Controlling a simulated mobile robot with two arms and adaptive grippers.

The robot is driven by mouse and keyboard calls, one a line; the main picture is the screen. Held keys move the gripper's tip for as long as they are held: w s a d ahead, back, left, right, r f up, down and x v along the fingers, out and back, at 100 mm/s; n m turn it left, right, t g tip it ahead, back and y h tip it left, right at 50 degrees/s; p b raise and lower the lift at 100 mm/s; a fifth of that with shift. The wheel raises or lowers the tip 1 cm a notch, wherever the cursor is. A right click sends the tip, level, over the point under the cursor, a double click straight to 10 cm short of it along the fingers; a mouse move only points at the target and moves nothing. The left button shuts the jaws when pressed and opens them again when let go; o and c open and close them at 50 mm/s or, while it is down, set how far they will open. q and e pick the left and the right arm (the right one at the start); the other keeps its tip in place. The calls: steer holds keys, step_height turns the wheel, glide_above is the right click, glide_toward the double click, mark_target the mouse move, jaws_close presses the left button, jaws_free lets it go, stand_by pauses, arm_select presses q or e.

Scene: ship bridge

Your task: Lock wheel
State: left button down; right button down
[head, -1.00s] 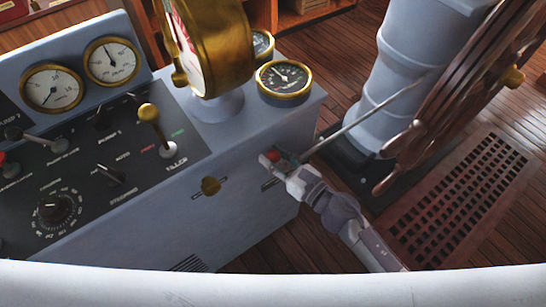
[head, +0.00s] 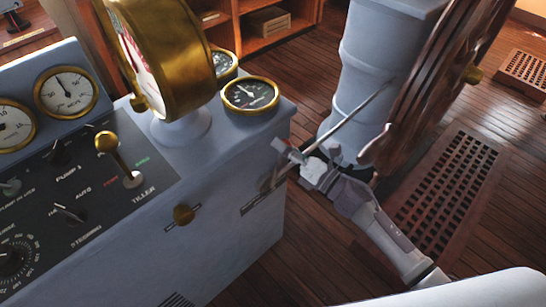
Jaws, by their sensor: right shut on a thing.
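The ship's wheel (head: 432,80), dark wood with turned handles, stands at the upper right beside its pale grey pedestal (head: 378,58). A thin grey metal rod (head: 350,118) slants from the front of the pedestal, near the wheel, down to my right gripper (head: 289,157). The right gripper is shut at the rod's lower end, close to the console's right side; its fingers hide that end, and no red knob shows there now. The gripper is apart from the wheel. My left gripper is out of view.
A floor grating (head: 450,190) lies below the wheel. Shelves (head: 268,35) stand behind.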

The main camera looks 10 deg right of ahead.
steer(key=shift+w+d+f+m+t+b, duration=0.15)
steer(key=shift+w+d+f+m+b, duration=0.15)
steer(key=shift+d+m, duration=0.25)
steer(key=shift+w+d+f+m+t+b, duration=0.1)
steer(key=shift+w+d+f+m+b, duration=0.15)
steer(key=shift+w+d+m, duration=0.3)
steer(key=shift+w+d+f+m+t+b, duration=0.15)
steer(key=shift+w+d+f+m+b, duration=0.15)
steer(key=shift+m, duration=0.4)
steer(key=shift+d, duration=0.1)
steer(key=c, duration=0.7)
jaws_free()
steer(key=shift+s, duration=0.1)
steer(key=shift+s+d, duration=0.1)
steer(key=shift+s, duration=0.05)
glide_toward(284, 136)
steer(key=v, duration=0.5)
steer(key=shift+s+d+r, duration=0.1)
steer(key=shift+s+d, duration=0.1)
steer(key=shift+s, duration=0.05)
